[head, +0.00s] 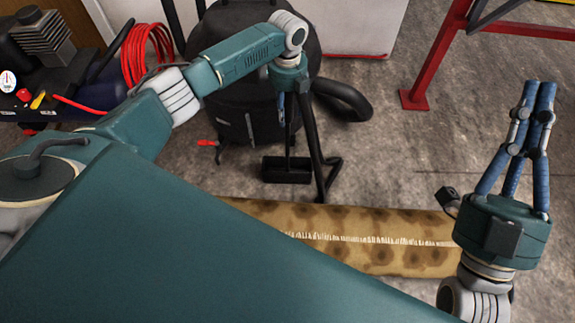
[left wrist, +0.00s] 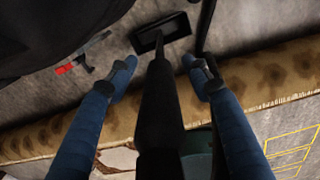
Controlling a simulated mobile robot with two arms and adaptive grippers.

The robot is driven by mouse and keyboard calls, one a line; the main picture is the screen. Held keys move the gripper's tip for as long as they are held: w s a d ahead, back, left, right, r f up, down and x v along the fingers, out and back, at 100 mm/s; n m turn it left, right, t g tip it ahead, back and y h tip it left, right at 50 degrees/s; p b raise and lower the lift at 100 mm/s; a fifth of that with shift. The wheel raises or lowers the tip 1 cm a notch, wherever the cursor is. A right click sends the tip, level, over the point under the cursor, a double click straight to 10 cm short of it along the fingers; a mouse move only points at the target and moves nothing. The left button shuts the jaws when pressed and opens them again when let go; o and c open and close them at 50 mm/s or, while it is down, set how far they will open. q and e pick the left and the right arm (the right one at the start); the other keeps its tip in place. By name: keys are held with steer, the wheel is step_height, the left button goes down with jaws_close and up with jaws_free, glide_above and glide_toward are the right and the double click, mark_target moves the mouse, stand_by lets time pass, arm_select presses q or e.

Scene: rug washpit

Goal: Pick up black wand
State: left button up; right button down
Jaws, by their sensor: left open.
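The black wand (head: 287,143) stands roughly upright on its flat black floor head (head: 287,170), in front of the dark vacuum. In the left wrist view the wand (left wrist: 160,110) runs down the middle of the picture, between the two blue fingers. My left gripper (head: 283,108) points down at the wand's upper part, which it partly hides. Its fingers are open, one on each side of the wand; in the left wrist view (left wrist: 159,62) gaps show between them and it. My right gripper (head: 536,98) is at the right, its fingertips together and empty, away from the wand.
A dark vacuum (head: 240,75) with a thick hose (head: 345,100) stands behind the wand. A spotted rug (head: 375,225) lies in front on the floor. A small red-handled tool (head: 208,143) lies left. A red metal frame (head: 436,60) stands at the right; open floor lies before it.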

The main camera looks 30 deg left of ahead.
arm_select(q)
steer(key=shift+f, duration=0.35)
steer(key=shift+c, duration=0.3)
steer(key=c, duration=1.2)
steer(key=shift+r, duration=0.15)
